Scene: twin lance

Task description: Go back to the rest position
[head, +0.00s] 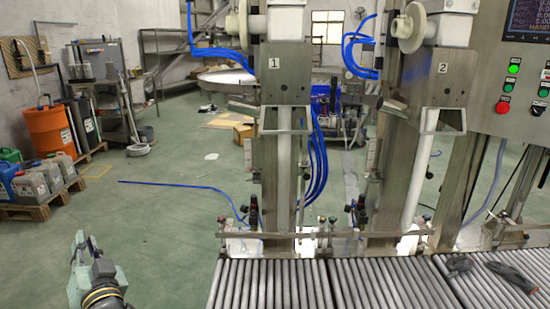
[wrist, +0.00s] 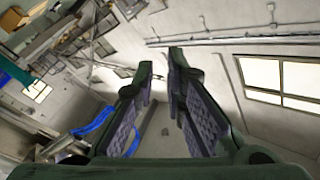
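My gripper (wrist: 162,62) shows in the wrist view with its two dark green fingers and grey ribbed pads apart. Nothing is between them. Behind the fingers the wrist view shows a pale wall and bright windows (wrist: 280,80), seen at a slant. In the head view, part of my own arm shows at the lower left edge, over the green floor. I cannot make out the fingertips there. Two steel filling stations, marked 1 (head: 285,92) and 2 (head: 440,95), stand in the middle and right, each with a pale lance tube hanging down.
A roller conveyor (head: 270,285) runs along the bottom in front of the stations. Dark gloves (head: 510,272) lie on its right part. A control panel (head: 515,90) is at upper right. Drums and canisters, including an orange drum (head: 50,130), stand at left. The floor (head: 160,220) between is mostly clear.

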